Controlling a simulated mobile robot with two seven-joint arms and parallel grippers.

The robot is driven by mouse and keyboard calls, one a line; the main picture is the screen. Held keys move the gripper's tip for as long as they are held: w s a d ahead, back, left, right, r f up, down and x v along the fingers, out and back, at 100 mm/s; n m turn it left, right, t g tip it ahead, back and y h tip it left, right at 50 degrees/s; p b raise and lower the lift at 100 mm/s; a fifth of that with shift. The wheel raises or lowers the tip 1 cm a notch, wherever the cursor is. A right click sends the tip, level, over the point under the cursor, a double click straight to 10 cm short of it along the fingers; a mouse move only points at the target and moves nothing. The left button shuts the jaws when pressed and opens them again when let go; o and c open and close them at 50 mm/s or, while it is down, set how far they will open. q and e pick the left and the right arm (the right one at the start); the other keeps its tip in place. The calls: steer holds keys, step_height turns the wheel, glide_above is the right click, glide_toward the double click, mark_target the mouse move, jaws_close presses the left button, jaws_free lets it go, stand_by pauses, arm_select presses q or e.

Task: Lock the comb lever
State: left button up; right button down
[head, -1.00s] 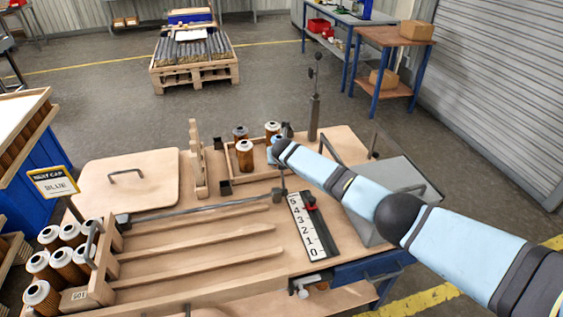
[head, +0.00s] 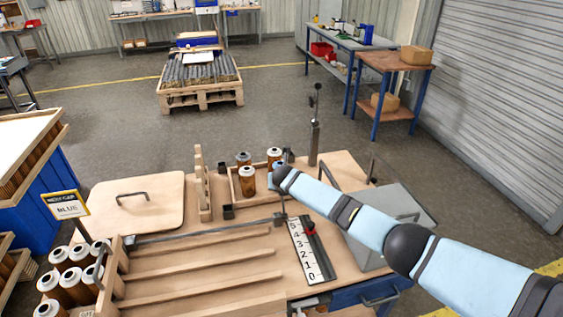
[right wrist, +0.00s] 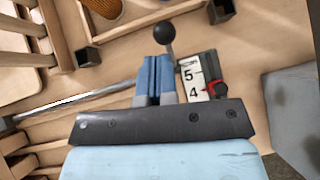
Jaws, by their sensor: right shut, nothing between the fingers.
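My right gripper (right wrist: 156,66) is shut and empty in the right wrist view, its blue fingertips together. A lever with a black ball knob (right wrist: 163,32) stands right at the fingertips; I cannot tell whether they touch. A long grey rod (right wrist: 75,102) runs from the left toward the fingers. In the head view the rod (head: 205,230) crosses the far end of the wooden lanes, and my right gripper (head: 273,179) is above its right end, partly hidden by my arm. My left gripper is not in view.
A wooden tray (head: 233,188) holds a few brown cartridges behind the rod. A numbered scale (head: 306,250) with a red pointer lies to the right, beside a grey sloped box (head: 400,200). Several cartridges (head: 70,275) stand at the left, below a wooden lid board (head: 150,205).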

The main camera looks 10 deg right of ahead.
step_height(320, 180, up, 8)
steer(key=s, duration=0.1)
steer(key=shift+a, duration=0.45)
